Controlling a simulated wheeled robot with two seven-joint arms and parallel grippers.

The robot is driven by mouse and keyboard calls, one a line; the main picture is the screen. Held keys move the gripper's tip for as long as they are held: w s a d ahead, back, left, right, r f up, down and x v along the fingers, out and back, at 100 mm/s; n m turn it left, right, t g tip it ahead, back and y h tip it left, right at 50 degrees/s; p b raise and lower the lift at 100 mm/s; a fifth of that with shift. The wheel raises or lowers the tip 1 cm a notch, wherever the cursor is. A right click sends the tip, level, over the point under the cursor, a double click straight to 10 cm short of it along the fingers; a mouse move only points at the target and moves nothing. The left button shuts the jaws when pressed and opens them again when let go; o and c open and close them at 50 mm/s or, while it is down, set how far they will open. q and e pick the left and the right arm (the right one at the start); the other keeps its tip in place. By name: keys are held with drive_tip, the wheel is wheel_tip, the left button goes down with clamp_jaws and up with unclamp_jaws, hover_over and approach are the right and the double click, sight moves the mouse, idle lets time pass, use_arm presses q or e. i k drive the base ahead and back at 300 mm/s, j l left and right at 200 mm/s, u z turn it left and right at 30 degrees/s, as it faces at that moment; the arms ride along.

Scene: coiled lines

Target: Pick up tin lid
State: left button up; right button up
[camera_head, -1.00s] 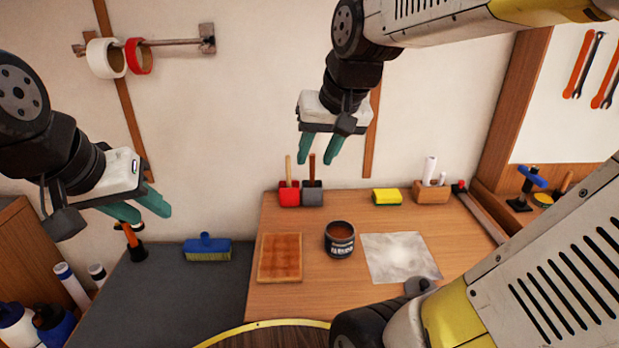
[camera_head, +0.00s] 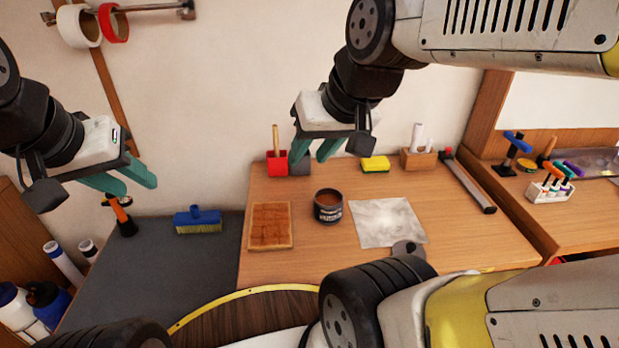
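An open dark tin (camera_head: 328,207) with brown contents stands upright on the wooden worktop (camera_head: 300,262). A dark grey, flat, roundish piece (camera_head: 408,248) lies near the worktop's front edge, partly hidden behind my arm. I cannot tell for sure whether it is the tin lid. My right gripper (camera_head: 310,157) hangs above the back of the worktop with green fingers apart and nothing between them. It is behind and above the tin. My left gripper (camera_head: 140,187) is open and empty, far to the left above the dark grey surface.
A brown slab (camera_head: 270,226) lies left of the tin and a pale sheet (camera_head: 387,222) right of it. A blue brush (camera_head: 198,220) is on the dark grey surface (camera_head: 185,270). A yellow sponge (camera_head: 375,164), a wooden holder (camera_head: 418,158) and a long bar (camera_head: 470,183) are behind.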

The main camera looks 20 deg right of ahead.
sight(404, 246)
drive_tip(key=k+l+z, duration=0.1)
drive_tip(key=z, duration=0.35)
drive_tip(key=l+z, duration=0.1)
drive_tip(key=z, duration=0.35)
drive_tip(key=k+l+z, duration=0.1)
drive_tip(key=z, duration=0.4)
drive_tip(key=l, duration=0.1)
